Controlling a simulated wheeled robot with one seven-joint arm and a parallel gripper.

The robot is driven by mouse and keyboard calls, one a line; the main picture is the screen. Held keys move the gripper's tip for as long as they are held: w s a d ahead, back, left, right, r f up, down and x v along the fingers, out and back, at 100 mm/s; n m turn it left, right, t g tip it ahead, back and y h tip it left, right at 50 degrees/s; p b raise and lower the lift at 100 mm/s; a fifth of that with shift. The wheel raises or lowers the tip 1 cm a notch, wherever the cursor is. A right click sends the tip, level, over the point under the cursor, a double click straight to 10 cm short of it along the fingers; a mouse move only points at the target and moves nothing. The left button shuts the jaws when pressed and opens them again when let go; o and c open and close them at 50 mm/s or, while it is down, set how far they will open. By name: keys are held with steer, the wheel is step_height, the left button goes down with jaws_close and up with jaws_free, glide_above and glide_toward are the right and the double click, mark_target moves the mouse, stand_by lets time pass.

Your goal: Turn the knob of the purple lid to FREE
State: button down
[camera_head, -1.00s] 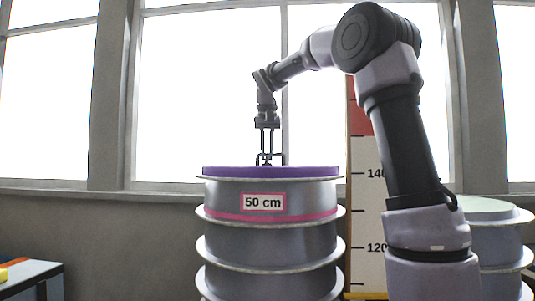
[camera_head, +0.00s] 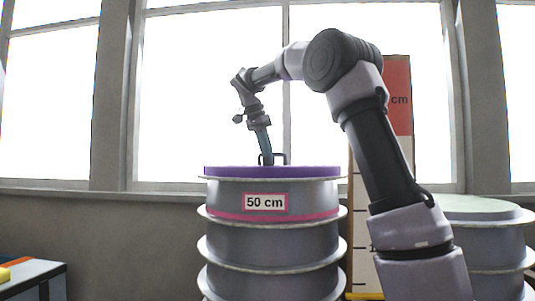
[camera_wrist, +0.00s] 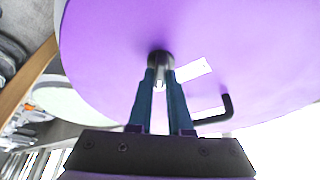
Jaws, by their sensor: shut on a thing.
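The purple lid (camera_head: 225,171) lies flat on top of the grey mould stack labelled "50 cm" (camera_head: 265,202). My gripper (camera_head: 267,162) reaches down to the lid's top, its fingers tilted. In the wrist view the fingers of my gripper (camera_wrist: 160,72) are shut on the dark knob (camera_wrist: 160,55) on the purple lid (camera_wrist: 110,45). A white label (camera_wrist: 196,70) lies beside the knob; no writing on it can be read. A second pale patch shows partly behind a finger. A dark bent handle (camera_wrist: 228,106) stands on the lid to the right of the fingers.
Another mould stack with a pale green top (camera_head: 480,208) stands at the right, partly behind my arm. A tall measuring board (camera_head: 398,95) stands behind my arm. A table (camera_head: 40,278) is at the lower left. Windows fill the back wall.

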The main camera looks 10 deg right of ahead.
steer(key=shift+m+g, duration=0.3)
steer(key=shift+m, duration=0.2)
steer(key=c, duration=0.8)
jaws_free()
steer(key=shift+c, duration=0.2)
steer(key=v, duration=1)
steer(key=shift+a+r, duration=0.2)
steer(key=shift+r, duration=0.15)
steer(key=shift+s, duration=0.1)
